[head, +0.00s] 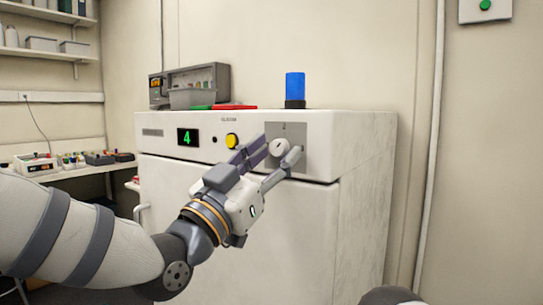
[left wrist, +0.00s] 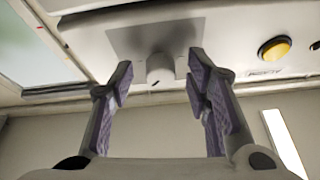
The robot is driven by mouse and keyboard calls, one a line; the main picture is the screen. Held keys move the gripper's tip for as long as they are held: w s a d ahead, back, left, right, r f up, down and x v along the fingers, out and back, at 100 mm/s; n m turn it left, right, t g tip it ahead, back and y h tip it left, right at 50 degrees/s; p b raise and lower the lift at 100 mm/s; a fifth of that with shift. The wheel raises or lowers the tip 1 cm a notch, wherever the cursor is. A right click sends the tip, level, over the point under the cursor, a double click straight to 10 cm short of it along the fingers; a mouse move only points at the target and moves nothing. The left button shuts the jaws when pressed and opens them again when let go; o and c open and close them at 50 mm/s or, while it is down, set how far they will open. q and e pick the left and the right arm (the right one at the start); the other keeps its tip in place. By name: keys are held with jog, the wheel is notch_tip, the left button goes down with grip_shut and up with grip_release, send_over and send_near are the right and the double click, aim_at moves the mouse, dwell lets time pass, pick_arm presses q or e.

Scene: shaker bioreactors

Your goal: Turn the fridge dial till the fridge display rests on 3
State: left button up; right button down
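The fridge (head: 265,215) is a white marbled cabinet in the head view. Its display (head: 187,137) shows a green 4. The dial (head: 279,147) is a round white knob on a grey square plate (head: 300,131) at the right of the front panel. My left gripper (head: 274,155) is in front of the dial with its fingers apart, one on each side. In the left wrist view the dial (left wrist: 160,69) sits between and beyond the open fingertips (left wrist: 159,78), with gaps on both sides. It has a small dark mark at its edge. My right gripper does not show.
A yellow button (head: 232,140) and a small black knob sit between display and dial. A bench with small items (head: 85,160) is at the left.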

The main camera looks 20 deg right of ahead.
pick_arm(q)
jog(key=v, duration=1.2)
jog(key=shift+f, duration=0.1)
